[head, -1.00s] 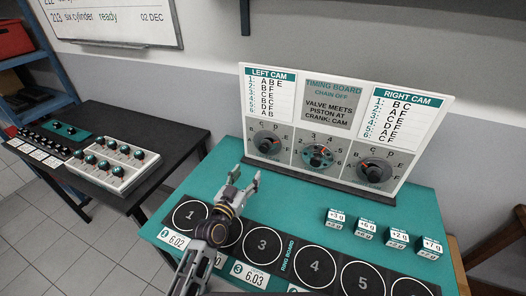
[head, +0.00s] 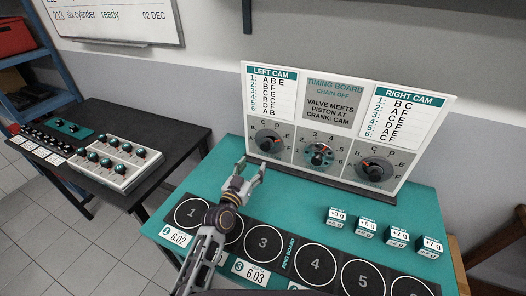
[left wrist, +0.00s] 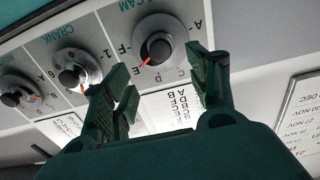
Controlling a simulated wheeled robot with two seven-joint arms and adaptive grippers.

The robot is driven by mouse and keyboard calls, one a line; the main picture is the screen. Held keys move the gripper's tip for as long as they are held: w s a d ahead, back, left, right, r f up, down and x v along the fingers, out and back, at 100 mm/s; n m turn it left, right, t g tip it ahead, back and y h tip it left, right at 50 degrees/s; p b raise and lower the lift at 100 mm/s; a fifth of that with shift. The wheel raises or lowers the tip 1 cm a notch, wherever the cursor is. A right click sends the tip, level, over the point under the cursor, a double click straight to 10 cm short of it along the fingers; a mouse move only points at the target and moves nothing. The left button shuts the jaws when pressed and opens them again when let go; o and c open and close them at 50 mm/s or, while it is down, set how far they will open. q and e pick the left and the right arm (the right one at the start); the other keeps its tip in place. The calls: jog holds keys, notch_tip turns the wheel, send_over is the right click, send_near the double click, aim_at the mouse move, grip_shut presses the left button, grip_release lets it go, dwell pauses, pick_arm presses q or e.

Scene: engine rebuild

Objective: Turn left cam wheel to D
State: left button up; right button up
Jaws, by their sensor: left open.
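The left cam wheel (head: 268,141) is a dark knob on a grey lettered dial at the left of the timing board (head: 333,117). It also shows in the left wrist view (left wrist: 158,47), with a red-orange pointer; I cannot surely tell which letter it points to. My left gripper (head: 251,168) is open and empty, in front of and below this wheel, apart from it. In the left wrist view its two fingers (left wrist: 165,88) are spread, with the wheel beyond the gap. My right gripper is not in view.
The crank wheel (head: 318,154) and right cam wheel (head: 375,170) sit to the right on the same board. Several small weight blocks (head: 367,229) stand on the teal table (head: 293,196). A ring board (head: 289,256) lies in front. A dark table (head: 165,133) stands left.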

aim_at(264, 149)
pick_arm(q)
jog(key=shift+x, duration=5.1)
jog(key=shift+r, duration=0.1)
jog(key=shift+c, duration=0.3)
jog(key=c, duration=1)
